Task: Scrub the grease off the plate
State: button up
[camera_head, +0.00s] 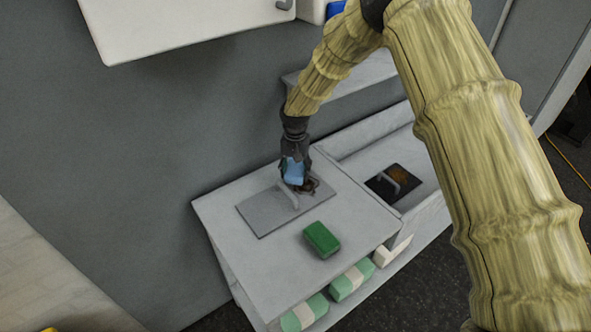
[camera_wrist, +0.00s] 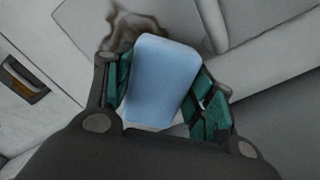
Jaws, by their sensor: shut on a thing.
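A flat grey plate (camera_head: 265,213) with a raised bar handle lies on the light worktop. A brown grease smear (camera_head: 311,186) marks its far right end and also shows in the wrist view (camera_wrist: 124,30). My gripper (camera_head: 295,160) points down over that end, shut on a light blue sponge (camera_head: 294,172). In the wrist view the sponge (camera_wrist: 160,82) sits between the two green-padded fingers, beside the smear. The sponge and gripper hide part of the smear. I cannot tell whether the sponge touches the plate.
A green block (camera_head: 321,240) lies on the worktop in front of the plate. A dark, brown-stained panel with a handle (camera_head: 380,188) lies in the recess to the right. Pale green and white blocks (camera_head: 352,281) sit below the front edge. A wall cabinet (camera_head: 180,25) hangs above.

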aim_at(301, 175)
jog(key=shift+w+f, duration=0.25)
jog(key=shift+s+r, duration=0.2)
jog(key=shift+s, duration=0.05)
jog(key=shift+w+f, duration=0.15)
jog(key=shift+f, duration=0.15)
jog(key=shift+f+b, duration=0.5)
jog(key=shift+f, duration=0.25)
jog(key=shift+s+d+r+p, duration=0.1)
jog(key=shift+s+d+p, duration=0.15)
jog(key=shift+s+d, duration=0.35)
jog(key=shift+s+d+r+p, duration=0.1)
jog(key=shift+s+d+p, duration=0.2)
jog(key=shift+s, duration=0.5)
jog(key=shift+s+d+f+p, duration=0.1)
jog(key=shift+s+d+p, duration=0.1)
jog(key=shift+s+d, duration=0.7)
jog(key=shift+s+d+f+p, duration=0.15)
jog(key=shift+s+d, duration=0.45)
jog(key=shift+s, duration=0.55)
jog(key=shift+s+d+r+p, duration=0.1)
jog(key=shift+s+d+p, duration=0.1)
jog(key=shift+s+d, duration=0.7)
jog(key=shift+s+a, duration=0.1)
jog(key=shift+a, duration=0.05)
